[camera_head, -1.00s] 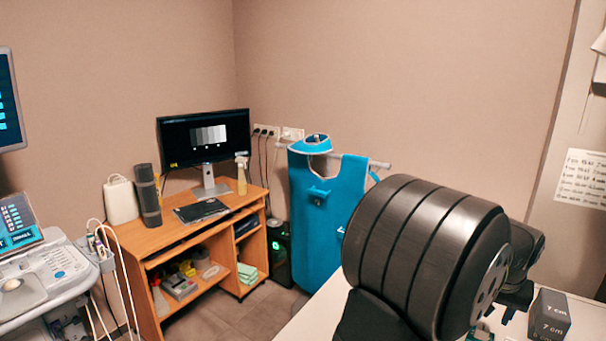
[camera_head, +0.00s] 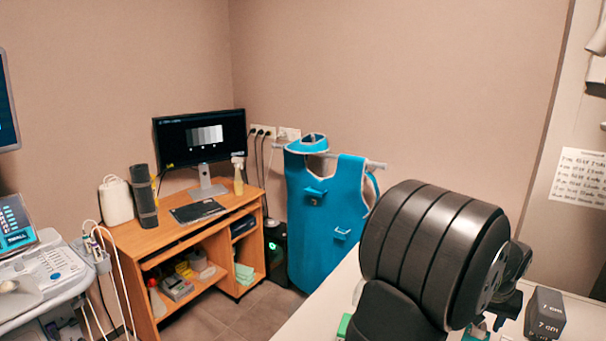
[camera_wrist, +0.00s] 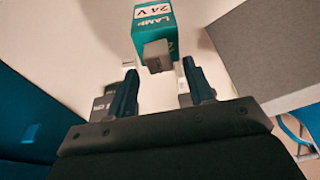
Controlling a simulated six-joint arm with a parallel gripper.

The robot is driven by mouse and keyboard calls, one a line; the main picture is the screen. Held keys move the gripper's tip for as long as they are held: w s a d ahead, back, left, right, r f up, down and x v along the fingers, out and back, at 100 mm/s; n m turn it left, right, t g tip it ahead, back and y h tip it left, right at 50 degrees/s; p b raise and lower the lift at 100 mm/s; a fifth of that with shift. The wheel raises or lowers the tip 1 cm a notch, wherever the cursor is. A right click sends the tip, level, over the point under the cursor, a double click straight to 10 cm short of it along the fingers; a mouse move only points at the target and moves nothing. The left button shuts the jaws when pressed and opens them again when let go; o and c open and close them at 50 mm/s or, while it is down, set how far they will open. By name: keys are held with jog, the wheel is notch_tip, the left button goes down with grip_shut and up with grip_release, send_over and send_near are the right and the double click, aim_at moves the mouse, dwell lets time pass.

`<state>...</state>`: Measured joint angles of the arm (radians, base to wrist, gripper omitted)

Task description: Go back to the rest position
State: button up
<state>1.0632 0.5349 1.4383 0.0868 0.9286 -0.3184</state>
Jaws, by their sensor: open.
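In the wrist view my gripper (camera_wrist: 159,67) is open, its two dark fingers apart with nothing between them. A teal box labelled "LAMP 24 V" (camera_wrist: 154,20), with a grey block-like end, lies beyond the fingertips on a pale surface. It looks apart from the fingers. In the head view my dark arm fills the lower right and hides most of the gripper.
A dark "7 cm" block (camera_head: 545,313) stands on the white table (camera_head: 318,311), right of my arm. A green item (camera_head: 344,325) shows at my arm's left. A blue apron (camera_head: 322,225) hangs behind. A wooden desk (camera_head: 165,240) bears a monitor (camera_head: 200,138).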

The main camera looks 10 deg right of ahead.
notch_tip(320, 180, up, 2)
jog(key=shift+r, duration=0.1)
jog(key=s+r, duration=1.2)
jog(key=w+a+n+h, duration=0.1)
jog(key=w+a, duration=0.2)
jog(key=w, duration=3.3)
jog(key=shift+n+g, duration=0.3)
